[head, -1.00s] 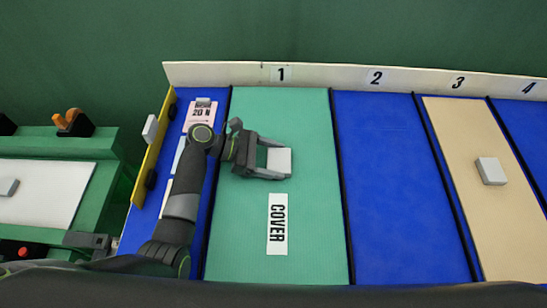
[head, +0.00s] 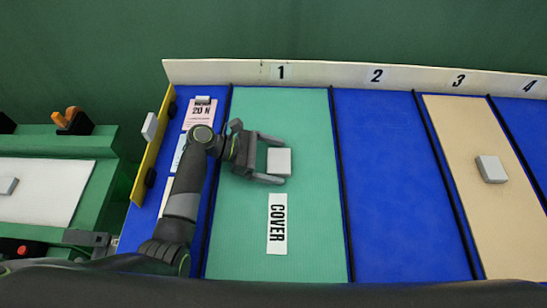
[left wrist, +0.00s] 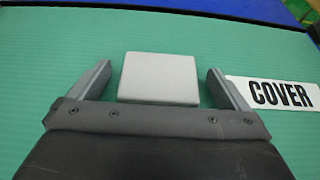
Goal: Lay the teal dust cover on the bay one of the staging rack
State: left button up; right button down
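The teal dust cover (head: 310,195) lies flat in bay one of the staging rack, under the "1" label, filling the bay between its black dividers. It has a white COVER label (head: 277,223) and a light grey block (head: 278,161) on top that looks like its grip. My left gripper (head: 274,159) is open around the block. In the left wrist view the block (left wrist: 159,77) stands between the two fingers (left wrist: 159,88) with a gap on each side. The cover (left wrist: 60,55) spreads beneath it. My right gripper is not in view.
Bay two (head: 390,180) is bare blue. Bay three holds a tan panel (head: 470,220) with a grey block (head: 491,169). A pale rail (head: 330,75) with numbers runs along the back. At left are a yellow strip (head: 150,155) and a green bench (head: 110,170) with a white panel (head: 45,190).

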pick_arm(q)
jog(key=shift+a, duration=0.1)
jog(key=v, duration=1.7)
jog(key=shift+r+b, duration=0.15)
jog(key=shift+b, duration=0.15)
